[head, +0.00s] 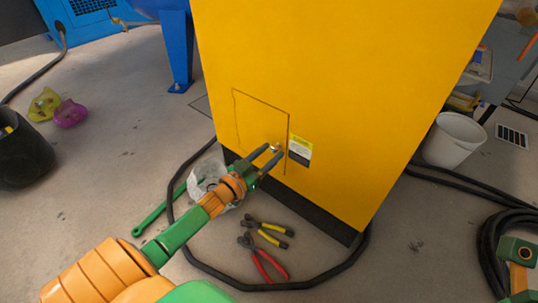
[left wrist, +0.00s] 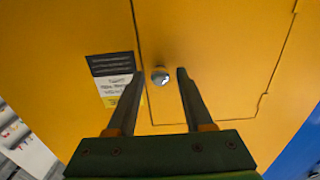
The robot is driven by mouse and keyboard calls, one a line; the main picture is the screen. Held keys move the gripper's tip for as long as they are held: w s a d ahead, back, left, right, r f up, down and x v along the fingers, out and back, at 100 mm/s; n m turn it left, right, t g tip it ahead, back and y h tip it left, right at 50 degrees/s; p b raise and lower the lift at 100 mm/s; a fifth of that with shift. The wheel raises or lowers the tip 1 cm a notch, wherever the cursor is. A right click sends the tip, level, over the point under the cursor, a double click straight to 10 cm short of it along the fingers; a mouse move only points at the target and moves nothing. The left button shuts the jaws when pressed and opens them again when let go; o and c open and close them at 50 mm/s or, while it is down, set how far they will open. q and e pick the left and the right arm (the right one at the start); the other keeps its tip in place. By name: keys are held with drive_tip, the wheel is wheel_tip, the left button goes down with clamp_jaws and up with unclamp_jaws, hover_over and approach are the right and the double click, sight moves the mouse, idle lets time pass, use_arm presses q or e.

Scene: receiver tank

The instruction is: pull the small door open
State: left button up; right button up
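The small door (head: 258,125) is a yellow panel, outlined by a dark seam, low on the front of the yellow cabinet (head: 340,60). It looks shut. A small round metal knob (head: 276,147) sits near its edge beside the label. In the left wrist view the knob (left wrist: 160,76) lies between the two fingertips, nearer the left finger, with a gap to the right one. My left gripper (head: 270,153) is open at the knob; whether a finger touches it I cannot tell. My right gripper (head: 517,262) shows only partly at the right edge, and its fingers are not clear.
A black hose (head: 250,286) loops on the floor around the cabinet's foot. Pliers with red handles (head: 264,261) and yellow handles (head: 268,232) lie in front. A white bucket (head: 453,139) stands right, a black bucket (head: 20,155) left. A green tool (head: 160,213) lies near my left arm.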

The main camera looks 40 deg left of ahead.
use_arm(q)
clamp_jaws()
idle(1.2)
